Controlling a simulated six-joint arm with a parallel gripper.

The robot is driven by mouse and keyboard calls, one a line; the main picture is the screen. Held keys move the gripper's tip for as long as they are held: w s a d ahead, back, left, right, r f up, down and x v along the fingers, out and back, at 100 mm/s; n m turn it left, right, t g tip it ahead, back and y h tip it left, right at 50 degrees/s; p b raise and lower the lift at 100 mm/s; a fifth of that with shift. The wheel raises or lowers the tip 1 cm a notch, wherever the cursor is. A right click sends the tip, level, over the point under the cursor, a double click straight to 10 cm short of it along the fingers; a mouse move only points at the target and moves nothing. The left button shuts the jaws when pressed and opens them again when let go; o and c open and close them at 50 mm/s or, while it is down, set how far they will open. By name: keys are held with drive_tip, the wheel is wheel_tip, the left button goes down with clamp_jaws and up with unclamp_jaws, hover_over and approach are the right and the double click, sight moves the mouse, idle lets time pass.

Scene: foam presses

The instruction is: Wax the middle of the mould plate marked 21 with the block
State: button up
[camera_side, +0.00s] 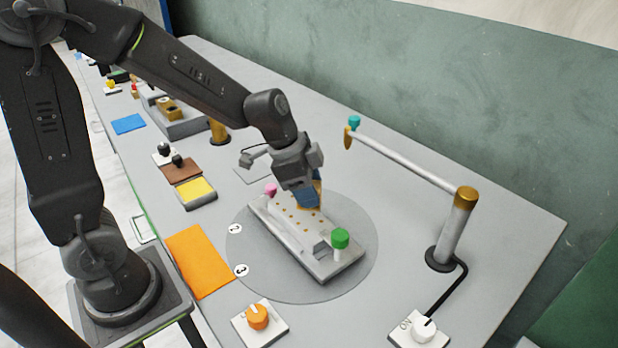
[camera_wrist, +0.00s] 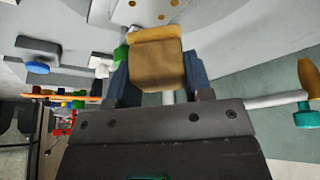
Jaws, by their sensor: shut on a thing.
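My gripper (camera_side: 306,198) is over the far half of the pale mould plate (camera_side: 342,264) in the side view, pointing down. It is shut on a tan block (camera_wrist: 157,70) with an orange-yellow edge, held between blue fingers in the wrist view. The block is mostly hidden by the fingers in the side view; I cannot tell whether it touches the plate. The plate has rows of gold dots, a pink knob (camera_side: 270,190) and a green knob (camera_side: 340,238). It lies on a round grey disc (camera_side: 252,262). Labels 2 and 3 show beside it; no 21 is readable.
A post with a horizontal bar (camera_side: 405,160) stands right of the disc. An orange dial (camera_side: 257,316) and a white dial (camera_side: 424,329) are at the front. An orange mat (camera_side: 198,262), a yellow pad (camera_side: 197,191) and a blue mat (camera_side: 128,124) lie left.

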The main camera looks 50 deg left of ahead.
sight(305, 218)
drive_tip(key=shift+f, duration=2)
drive_tip(key=shift+a+f, duration=0.45)
drive_tip(key=shift+f, duration=0.1)
drive_tip(key=shift+a+f, duration=0.15)
drive_tip(key=shift+a, duration=3.25)
drive_tip(key=shift+d, duration=4)
drive_tip(key=shift+a, duration=3.55)
drive_tip(key=shift+d, duration=3.55)
wheel_tip(305, 218, up, 3)
drive_tip(key=shift+a+f, duration=0.15)
drive_tip(key=shift+f, duration=0.05)
drive_tip(key=shift+r, duration=2.8)
